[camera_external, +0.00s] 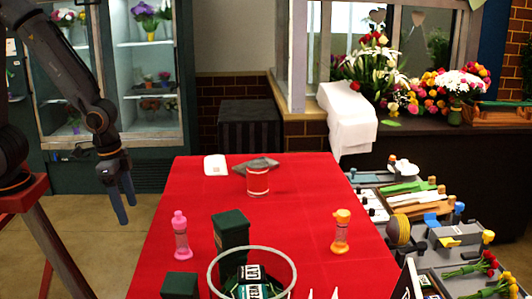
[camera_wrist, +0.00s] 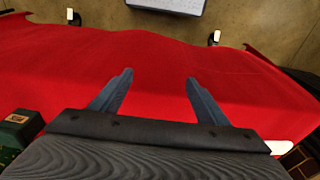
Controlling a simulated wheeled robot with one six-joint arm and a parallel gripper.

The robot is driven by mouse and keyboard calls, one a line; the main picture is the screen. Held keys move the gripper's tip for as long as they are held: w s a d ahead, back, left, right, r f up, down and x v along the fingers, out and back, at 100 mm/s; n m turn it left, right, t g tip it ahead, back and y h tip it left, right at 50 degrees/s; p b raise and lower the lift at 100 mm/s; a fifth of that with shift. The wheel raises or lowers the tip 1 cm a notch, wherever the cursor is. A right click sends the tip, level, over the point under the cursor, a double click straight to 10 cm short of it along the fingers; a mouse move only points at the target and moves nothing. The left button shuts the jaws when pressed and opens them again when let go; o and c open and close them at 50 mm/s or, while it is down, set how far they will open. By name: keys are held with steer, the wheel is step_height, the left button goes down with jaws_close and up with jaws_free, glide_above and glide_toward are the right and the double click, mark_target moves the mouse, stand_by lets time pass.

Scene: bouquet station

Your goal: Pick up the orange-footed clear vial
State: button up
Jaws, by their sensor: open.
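The orange-footed clear vial (camera_external: 341,233) stands upright on the right side of the red-covered table (camera_external: 300,195) in the external view. It has an orange top and foot with a clear middle. A similar vial with pink ends (camera_external: 181,236) stands upright on the left. My gripper (camera_external: 126,212) hangs beside the table's left edge, far from the orange vial and touching nothing. In the wrist view my gripper (camera_wrist: 159,75) is open and empty over red cloth. Neither vial shows in the wrist view.
A dark green box (camera_external: 231,232) stands by the pink vial, with a lower green box (camera_external: 180,285) in front. A round wire-rimmed basket (camera_external: 213,272) sits at the near edge. A red-and-white canister (camera_external: 257,181) stands further back. A cluttered tool bench (camera_external: 430,258) adjoins the right. The table's middle is clear.

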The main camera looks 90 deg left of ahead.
steer(key=c, duration=0.6)
steer(key=shift+o, duration=0.2)
step_height(320, 180, up, 11)
steer(key=m+t+h+b, duration=0.3)
steer(key=m+t+b, duration=0.2)
glide_above(347, 225)
steer(key=s+a, duration=0.2)
steer(key=shift+y, duration=0.3)
steer(key=f, duration=0.4)
steer(key=shift+s+a+f, duration=0.25)
steer(key=shift+s, duration=0.05)
steer(key=shift+s+d+p+x, duration=0.1)
steer(key=shift+p+x, duration=0.55)
steer(key=shift+x, duration=1.35)
steer(key=shift+s+d+p+x, duration=0.15)
steer(key=shift+p+x, duration=0.5)
steer(key=shift+x, duration=1.35)
